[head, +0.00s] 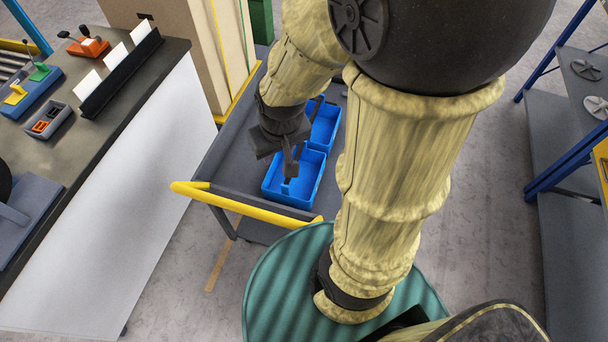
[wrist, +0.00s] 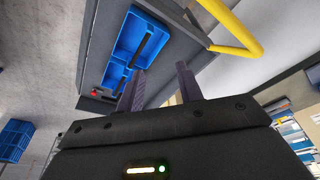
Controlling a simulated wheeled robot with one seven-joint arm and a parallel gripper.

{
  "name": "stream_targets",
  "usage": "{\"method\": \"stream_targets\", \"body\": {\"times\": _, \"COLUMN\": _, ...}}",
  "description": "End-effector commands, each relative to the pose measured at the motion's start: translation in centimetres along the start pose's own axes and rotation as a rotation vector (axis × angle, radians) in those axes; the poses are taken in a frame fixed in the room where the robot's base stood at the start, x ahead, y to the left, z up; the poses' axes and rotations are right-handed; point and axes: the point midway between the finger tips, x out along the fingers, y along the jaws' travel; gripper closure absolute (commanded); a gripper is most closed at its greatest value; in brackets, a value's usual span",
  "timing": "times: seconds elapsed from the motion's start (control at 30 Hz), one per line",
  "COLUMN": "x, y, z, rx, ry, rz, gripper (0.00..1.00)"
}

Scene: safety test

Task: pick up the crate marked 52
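Two blue open crates stand end to end on the grey deck of a cart (head: 225,165): a nearer one (head: 308,187) and a farther one (head: 327,130). They also show in the wrist view, one higher up (wrist: 125,42) and one lower (wrist: 110,78), each with a dark strip across it. I cannot read any number, so I cannot tell which is marked 52. My gripper (head: 278,160) is over the nearer crate's left part in the head view. In the wrist view its two fingers (wrist: 160,80) are apart with nothing between them. Contact with the crate cannot be told.
The cart has a yellow handle (head: 240,205) on its near side. A workbench (head: 120,90) with small colored fixtures stands left, and a tall tan panel (head: 185,45) behind. Blue-framed shelving (head: 560,140) stands right. Another blue crate (wrist: 14,138) shows in the wrist view.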

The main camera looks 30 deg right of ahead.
Motion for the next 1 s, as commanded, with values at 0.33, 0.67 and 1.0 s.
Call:
{"method": "stream_targets", "body": {"times": 0.33, "x": 0.0, "y": 0.0, "z": 0.0, "rx": 0.000, "ry": 0.000, "rz": -0.001, "gripper": 0.58}}
{"method": "stream_targets", "body": {"times": 0.67, "x": 2.5, "y": -1.9, "z": -3.5, "rx": 0.127, "ry": 0.011, "rz": -0.067, "gripper": 0.58}}
{"method": "stream_targets", "body": {"times": 1.0, "x": 9.9, "y": -2.2, "z": -9.1, "rx": 0.410, "ry": 0.058, "rz": 0.004, "gripper": 0.58}}
